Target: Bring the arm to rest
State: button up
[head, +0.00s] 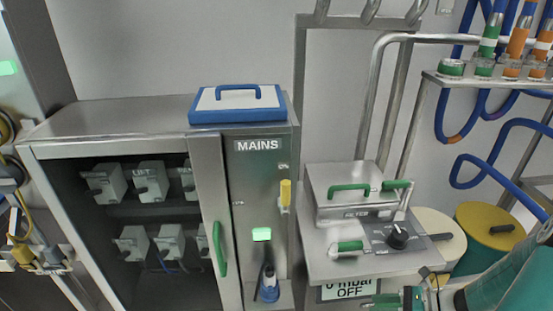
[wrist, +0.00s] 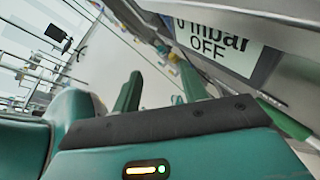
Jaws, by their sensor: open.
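My gripper (wrist: 160,78) shows in the wrist view with its two green fingers apart and nothing between them. The wrist view is strongly tilted. In the head view my gripper (head: 380,302) is at the bottom edge, partly cut off, and my green arm reaches in from the lower right corner. It appears just below and right of the "0 mbar OFF" display (head: 338,291). That display (wrist: 215,40) also shows beyond the fingers in the wrist view.
A steel bench unit (head: 345,240) with a green-handled lid and black knob stands above my gripper. The MAINS cabinet (head: 258,200) stands left, with a blue-rimmed lid (head: 238,105) on top. Yellow-topped (head: 490,225) and cream-topped drums stand right, close to my arm. Blue hoses hang upper right.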

jog(key=s+a+r+n+h, duration=0.2)
jog(key=a+r+n+h, duration=0.2)
jog(key=r+n, duration=0.5)
jog(key=s+a+r+n+h, duration=0.3)
jog(key=a+r+n+h, duration=0.1)
jog(key=r+n, duration=0.5)
jog(key=s+a+r+n+h, duration=0.3)
jog(key=a+r+n, duration=0.3)
jog(key=r+n, duration=0.3)
jog(key=shift+s+a+t+h, duration=0.25)
jog(key=shift+t+h, duration=0.15)
jog(key=shift+h, duration=0.4)
jog(key=shift+w+r, duration=0.1)
jog(key=shift+c, duration=0.7)
jog(key=shift+d, duration=0.15)
